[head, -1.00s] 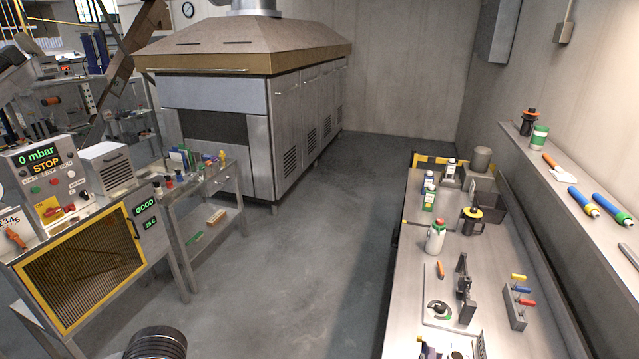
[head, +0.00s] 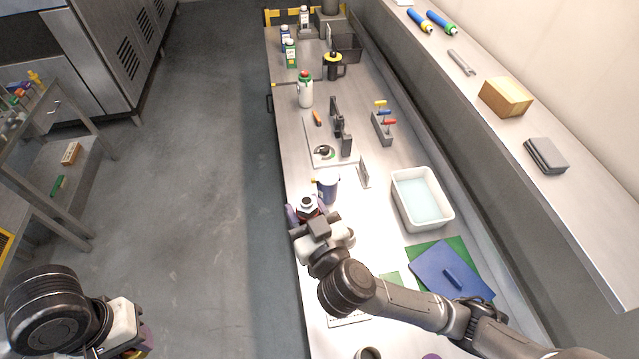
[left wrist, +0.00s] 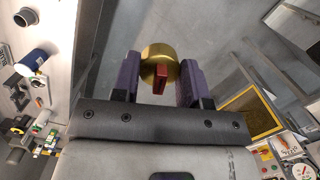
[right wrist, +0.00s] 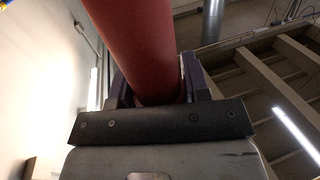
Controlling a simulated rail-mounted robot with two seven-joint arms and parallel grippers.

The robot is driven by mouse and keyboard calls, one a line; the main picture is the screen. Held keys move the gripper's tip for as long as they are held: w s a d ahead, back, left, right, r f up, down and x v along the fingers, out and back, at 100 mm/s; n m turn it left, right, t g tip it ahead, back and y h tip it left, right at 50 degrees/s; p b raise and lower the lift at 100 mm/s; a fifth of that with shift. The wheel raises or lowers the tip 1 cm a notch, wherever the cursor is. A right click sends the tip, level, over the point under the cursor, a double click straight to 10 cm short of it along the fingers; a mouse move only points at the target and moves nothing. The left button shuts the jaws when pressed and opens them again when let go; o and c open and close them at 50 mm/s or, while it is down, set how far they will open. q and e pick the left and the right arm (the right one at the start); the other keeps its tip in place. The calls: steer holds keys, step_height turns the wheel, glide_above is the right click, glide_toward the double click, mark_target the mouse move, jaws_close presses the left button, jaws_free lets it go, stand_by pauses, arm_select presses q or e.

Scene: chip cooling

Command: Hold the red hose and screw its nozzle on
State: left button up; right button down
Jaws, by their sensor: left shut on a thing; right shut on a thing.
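My left gripper (head: 140,345) is low at the left of the head view, over the floor and away from the bench. In the left wrist view its purple fingers (left wrist: 158,80) are shut on a round brass nozzle (left wrist: 152,52) with a red lever-like part. My right gripper (head: 308,216) is over the left edge of the bench. In the right wrist view it is shut on the thick red hose (right wrist: 140,45). In the head view a pale fitting with a dark centre (head: 307,203) shows between its fingers. The nozzle and hose are far apart.
The bench (head: 275,130) holds a blue cup (head: 328,187) close to my right gripper, a white tub (head: 400,205), a white bottle (head: 306,94) and a blue board (head: 440,270). A shelf (head: 480,95) runs along the right. The grey floor between my left gripper and the bench is clear.

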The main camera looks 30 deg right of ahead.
steer(key=a+f+n+g+y, duration=0.1)
steer(key=a+f+n+y, duration=0.4)
steer(key=a+f+y, duration=0.3)
steer(key=shift+a+f, duration=0.25)
steer(key=shift+a, duration=0.55)
arm_select(q)
steer(key=shift+w+r, duration=0.15)
steer(key=shift+r, duration=0.2)
steer(key=w+d+r+m, duration=0.15)
steer(key=d+r, duration=0.25)
steer(key=d, duration=0.4)
steer(key=w+d+r+m, duration=0.1)
steer(key=d+r+m, duration=0.1)
steer(key=d+r, duration=0.45)
steer(key=w+d+f+n, duration=0.1)
steer(key=d, duration=0.4)
steer(key=w+d+f+n, duration=0.1)
steer(key=w+d+f, duration=0.1)
steer(key=d, duration=0.4)
steer(key=shift+w, duration=0.3)
